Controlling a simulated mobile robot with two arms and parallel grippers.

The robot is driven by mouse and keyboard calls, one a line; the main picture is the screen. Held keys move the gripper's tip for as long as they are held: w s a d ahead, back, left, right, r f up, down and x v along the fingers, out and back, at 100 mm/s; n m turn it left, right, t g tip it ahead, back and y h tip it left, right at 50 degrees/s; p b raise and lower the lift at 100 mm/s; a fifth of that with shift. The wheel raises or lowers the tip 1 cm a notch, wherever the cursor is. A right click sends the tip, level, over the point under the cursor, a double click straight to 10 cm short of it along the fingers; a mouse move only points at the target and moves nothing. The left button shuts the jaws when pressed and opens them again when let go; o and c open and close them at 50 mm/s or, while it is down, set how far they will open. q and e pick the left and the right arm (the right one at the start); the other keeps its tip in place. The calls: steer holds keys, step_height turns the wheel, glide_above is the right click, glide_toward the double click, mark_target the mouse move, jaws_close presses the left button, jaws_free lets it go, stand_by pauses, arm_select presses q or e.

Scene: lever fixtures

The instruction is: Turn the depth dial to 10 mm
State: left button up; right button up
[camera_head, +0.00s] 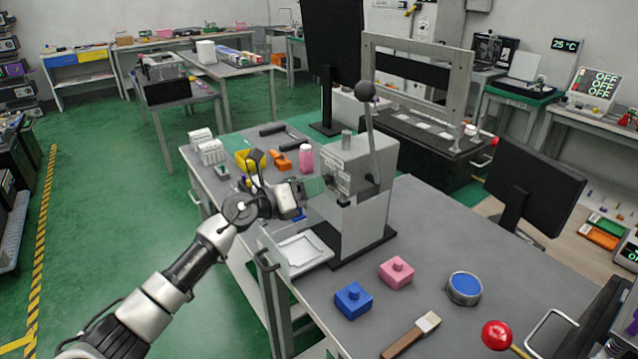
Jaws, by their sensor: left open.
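A grey lever press (358,195) stands on the workbench, with a tall lever ending in a dark ball knob (366,91). A short grey cylinder (346,140) sits on top of the press; I cannot tell if it is the depth dial. No dial scale or 10 mm mark is legible. My left gripper (302,192) is open at the left side of the press head, close to a greenish translucent panel (316,187). I cannot tell whether it touches the press. My right gripper is not in view.
A white tray (302,252) is left of the press base. Blue (353,300) and pink (396,272) knobbed blocks, a brush (411,335) and a round blue-topped tin (464,288) lie in front. A red ball knob (497,335) stands at lower right. A monitor (535,185) stands behind.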

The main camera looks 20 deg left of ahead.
arm_select(q)
steer(key=b+v, duration=0.1)
steer(key=v, duration=0.6)
steer(key=shift+s+a, duration=0.25)
steer(key=shift+s, duration=0.05)
